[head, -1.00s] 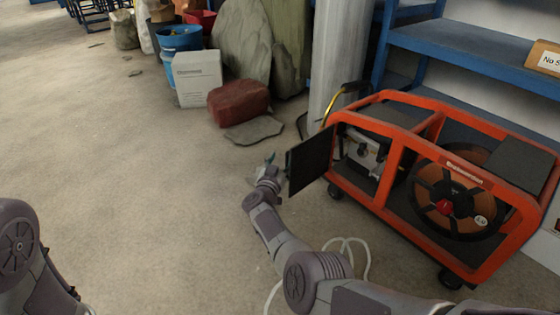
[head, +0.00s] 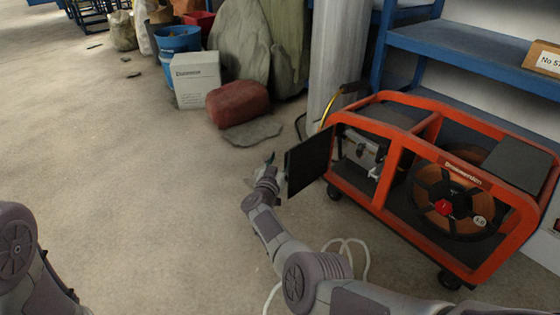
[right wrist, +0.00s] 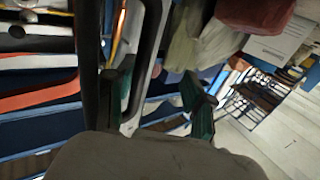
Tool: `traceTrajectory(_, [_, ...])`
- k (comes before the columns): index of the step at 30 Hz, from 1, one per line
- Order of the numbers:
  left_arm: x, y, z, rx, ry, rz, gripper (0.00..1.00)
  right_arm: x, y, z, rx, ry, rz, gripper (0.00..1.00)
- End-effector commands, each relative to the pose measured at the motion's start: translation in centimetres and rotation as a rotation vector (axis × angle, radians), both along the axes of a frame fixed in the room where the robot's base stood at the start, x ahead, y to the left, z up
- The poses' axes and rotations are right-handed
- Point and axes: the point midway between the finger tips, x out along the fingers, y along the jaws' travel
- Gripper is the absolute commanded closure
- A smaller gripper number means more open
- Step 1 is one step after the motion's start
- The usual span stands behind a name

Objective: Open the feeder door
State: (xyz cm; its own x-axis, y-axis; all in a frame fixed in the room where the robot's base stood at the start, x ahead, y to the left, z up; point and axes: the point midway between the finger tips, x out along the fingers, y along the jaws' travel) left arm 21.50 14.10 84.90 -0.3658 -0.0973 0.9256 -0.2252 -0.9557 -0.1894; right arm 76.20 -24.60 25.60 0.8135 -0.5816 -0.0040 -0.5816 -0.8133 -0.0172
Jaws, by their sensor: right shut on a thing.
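The feeder door (head: 308,162) is a flat dark panel at the left end of the orange-framed wire feeder (head: 440,185). It stands swung out from the frame, and the bay behind it shows a grey mechanism (head: 362,150). My right gripper (head: 270,168) is at the door's outer left side, shut on the door; the exact grip point is partly hidden. In the right wrist view, its two dark green-tipped fingers (right wrist: 160,95) stand apart, with dark bars near them. My left gripper is out of view; only part of that arm shows at the left edge.
A grey post (head: 338,50) and blue shelving (head: 480,55) stand behind the feeder. A white box (head: 196,80), a red bundle (head: 238,103) and a flat stone slab (head: 253,131) are on the floor beyond. A white cable (head: 350,245) lies near my right arm. The left floor is clear.

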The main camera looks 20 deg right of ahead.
Motion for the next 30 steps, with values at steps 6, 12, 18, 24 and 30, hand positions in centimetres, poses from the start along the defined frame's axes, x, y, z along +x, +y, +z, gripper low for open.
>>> traceTrajectory(6, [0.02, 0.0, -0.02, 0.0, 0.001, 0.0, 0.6, 0.4, -1.46, 0.83, -0.009, -0.013, -0.008, 1.0])
traceTrajectory(12, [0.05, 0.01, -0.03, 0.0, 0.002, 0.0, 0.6, 0.36, -1.45, 0.75, -0.01, -0.011, -0.009, 0.68])
traceTrajectory(18, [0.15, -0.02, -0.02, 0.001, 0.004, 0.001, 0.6, 0.24, -1.11, 0.44, -0.009, -0.006, -0.006, 0.78])
traceTrajectory(24, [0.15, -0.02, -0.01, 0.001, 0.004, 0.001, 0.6, 0.17, -0.88, 0.27, -0.008, -0.003, -0.003, 0.78])
traceTrajectory(30, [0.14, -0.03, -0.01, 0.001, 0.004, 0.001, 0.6, 0.14, -0.62, 0.11, -0.007, 0.0, 0.0, 0.78])
